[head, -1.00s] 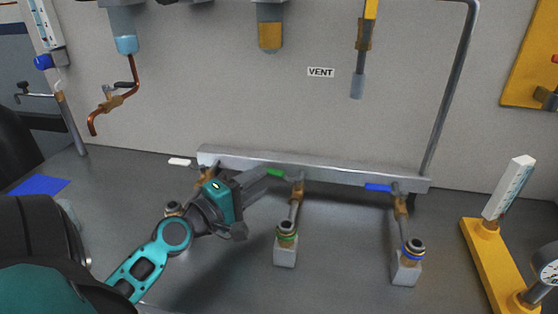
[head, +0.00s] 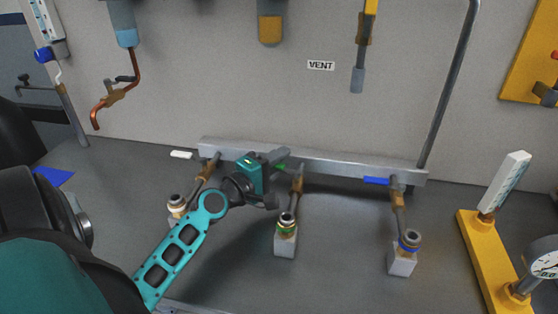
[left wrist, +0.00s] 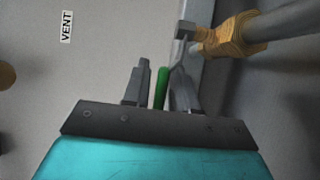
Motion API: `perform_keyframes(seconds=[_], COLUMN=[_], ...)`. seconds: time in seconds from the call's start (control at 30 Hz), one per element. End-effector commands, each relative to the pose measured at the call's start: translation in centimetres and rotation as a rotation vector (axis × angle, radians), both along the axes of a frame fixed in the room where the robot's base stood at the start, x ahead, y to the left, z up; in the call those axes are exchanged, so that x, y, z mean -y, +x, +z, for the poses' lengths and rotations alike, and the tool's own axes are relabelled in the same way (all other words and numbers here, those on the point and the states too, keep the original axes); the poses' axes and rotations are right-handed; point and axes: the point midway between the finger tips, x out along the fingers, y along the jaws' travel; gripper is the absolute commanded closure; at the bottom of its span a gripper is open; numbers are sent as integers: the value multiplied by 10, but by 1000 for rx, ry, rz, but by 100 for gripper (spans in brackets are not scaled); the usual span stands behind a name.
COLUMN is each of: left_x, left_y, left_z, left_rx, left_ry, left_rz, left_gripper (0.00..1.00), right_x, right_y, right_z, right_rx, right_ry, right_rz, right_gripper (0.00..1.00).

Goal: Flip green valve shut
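The green valve is a brass body (head: 297,184) on the middle pipe below the metal rail, with a green handle (head: 281,167) pointing left, roughly along the rail and across its pipe. In the left wrist view the green handle (left wrist: 160,88) stands between my two fingers, and the brass body (left wrist: 237,36) is beyond them at upper right. My left gripper (head: 282,157) is at the handle, its fingers apart on either side of it, with small gaps showing. The fingers partly hide the handle in the head view. My right gripper is not in view.
A blue-handled valve (head: 378,181) is on the right pipe and a white-handled one (head: 182,154) on the left pipe. The rail (head: 335,166) runs along the wall behind. A yellow stand (head: 484,257) with a gauge (head: 545,264) stands at right. The bench front between pipes is clear.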

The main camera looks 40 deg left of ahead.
Motion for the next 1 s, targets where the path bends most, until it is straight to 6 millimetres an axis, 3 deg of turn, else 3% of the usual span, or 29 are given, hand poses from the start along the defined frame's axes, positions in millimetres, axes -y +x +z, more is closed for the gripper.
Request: perform_keyframes(seconds=[0.27,1.0], left_x=[0,-6], left_y=[0,1], left_z=[0,-1], left_rx=[0,-1], left_ry=[0,1], left_rz=[0,5], left_gripper=[100,100], right_x=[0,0], right_y=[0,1], right_z=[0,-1], right_rx=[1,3], right_ry=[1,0], right_rz=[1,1], right_gripper=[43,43])
